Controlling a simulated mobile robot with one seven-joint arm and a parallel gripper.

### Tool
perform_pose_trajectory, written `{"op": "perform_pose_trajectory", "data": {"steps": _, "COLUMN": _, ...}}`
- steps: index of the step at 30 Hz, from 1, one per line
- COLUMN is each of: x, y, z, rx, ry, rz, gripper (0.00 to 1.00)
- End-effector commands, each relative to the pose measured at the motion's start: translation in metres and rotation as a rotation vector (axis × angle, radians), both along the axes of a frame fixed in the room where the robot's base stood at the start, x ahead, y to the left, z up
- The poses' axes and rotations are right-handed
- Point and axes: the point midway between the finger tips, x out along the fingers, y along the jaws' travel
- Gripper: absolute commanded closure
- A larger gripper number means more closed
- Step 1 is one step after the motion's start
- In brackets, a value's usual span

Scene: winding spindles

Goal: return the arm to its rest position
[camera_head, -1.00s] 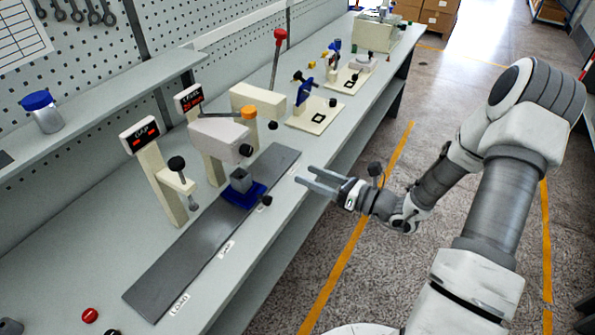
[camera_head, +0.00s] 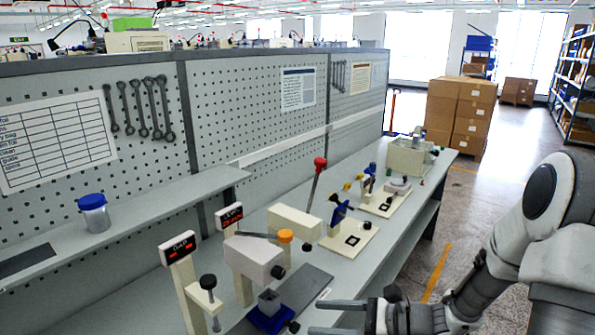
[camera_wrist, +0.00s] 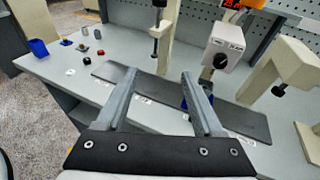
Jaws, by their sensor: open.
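My gripper (camera_head: 340,318) is at the bottom of the head view, at the front side of the bench, with its two grey fingers apart and nothing between them. My arm (camera_head: 545,225) comes in from the right edge. In the wrist view my gripper (camera_wrist: 157,98) also shows empty, its fingers spread over the bench and the dark rail plate (camera_wrist: 240,117). A blue block base (camera_head: 270,318) with a grey block on it sits on the plate, left of my fingers. In the wrist view it is partly hidden behind the right finger.
Posts with red displays (camera_head: 178,250), a grey-white head with an orange knob (camera_head: 255,258) and a red-tipped lever (camera_head: 315,185) rise from the bench. Small fixtures (camera_head: 348,240) stand farther back. A jar with a blue lid (camera_head: 94,214) stands on the shelf. The floor aisle on the right is clear.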

Motion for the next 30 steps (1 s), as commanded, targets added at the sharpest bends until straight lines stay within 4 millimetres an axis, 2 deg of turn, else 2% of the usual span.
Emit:
{"op": "perform_pose_trajectory", "data": {"steps": 3, "x": -0.028, "y": 0.015, "z": 0.015, "rx": -0.159, "ry": -0.099, "rz": 0.167, "gripper": 0.31}}
{"op": "perform_pose_trajectory", "data": {"steps": 6, "x": -0.050, "y": 0.020, "z": 0.024, "rx": -0.286, "ry": -0.181, "rz": 0.295, "gripper": 0.31}}
{"op": "perform_pose_trajectory", "data": {"steps": 12, "x": -0.090, "y": 0.019, "z": 0.039, "rx": -0.544, "ry": -0.355, "rz": 0.537, "gripper": 0.31}}
{"op": "perform_pose_trajectory", "data": {"steps": 21, "x": -0.133, "y": -0.005, "z": 0.065, "rx": -0.932, "ry": -0.640, "rz": 0.850, "gripper": 0.31}}
{"op": "perform_pose_trajectory", "data": {"steps": 30, "x": -0.155, "y": -0.042, "z": 0.106, "rx": -1.322, "ry": -0.948, "rz": 1.085, "gripper": 0.31}}
